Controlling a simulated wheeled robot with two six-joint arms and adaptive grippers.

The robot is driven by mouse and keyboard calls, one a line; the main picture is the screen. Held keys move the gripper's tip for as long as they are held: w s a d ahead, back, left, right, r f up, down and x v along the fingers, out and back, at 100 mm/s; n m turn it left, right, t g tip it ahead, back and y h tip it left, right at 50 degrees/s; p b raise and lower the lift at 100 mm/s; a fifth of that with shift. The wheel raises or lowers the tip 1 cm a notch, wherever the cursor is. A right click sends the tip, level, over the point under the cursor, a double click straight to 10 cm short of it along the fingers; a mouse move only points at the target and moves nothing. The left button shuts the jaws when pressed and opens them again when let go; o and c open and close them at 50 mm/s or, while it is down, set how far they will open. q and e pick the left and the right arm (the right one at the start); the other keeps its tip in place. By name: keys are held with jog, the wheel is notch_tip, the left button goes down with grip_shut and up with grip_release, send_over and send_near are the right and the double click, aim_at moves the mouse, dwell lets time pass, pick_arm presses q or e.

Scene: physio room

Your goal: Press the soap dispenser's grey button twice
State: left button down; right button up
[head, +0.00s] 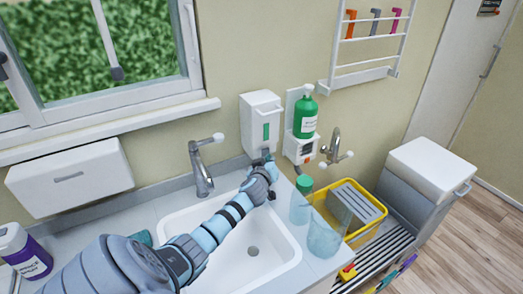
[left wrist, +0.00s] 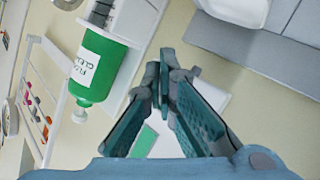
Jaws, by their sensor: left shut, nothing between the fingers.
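The soap dispenser, a white wall box with a green window (head: 262,120), hangs above the back right corner of the sink. In the left wrist view, part of its white body (left wrist: 166,145) and green window show behind my fingers. My left gripper (head: 264,157) is shut and empty, its tips at or just under the dispenser's lower edge. It also shows in the left wrist view (left wrist: 165,80). The grey button is hidden or cannot be told apart from the grey fingers, so I cannot tell whether they touch it. My right gripper is not in view.
A green bottle (head: 305,117) sits in a white wall holder close right of the dispenser. A tap (head: 201,168) stands left, over the white sink (head: 283,262). A clear cup (head: 325,238), a green-capped jar (head: 301,204) and a yellow tray (head: 375,228) are to the right.

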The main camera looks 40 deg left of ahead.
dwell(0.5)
pick_arm(q)
jog(key=shift+w+a, duration=0.1)
jog(key=shift+a, duration=0.4)
dwell(0.3)
jog(key=shift+d, duration=0.6)
jog(key=d, duration=0.2)
jog(key=s+d, duration=0.2)
jog(key=d, duration=0.1)
jog(key=shift+d+p, duration=0.3)
jog(key=shift+p, duration=0.05)
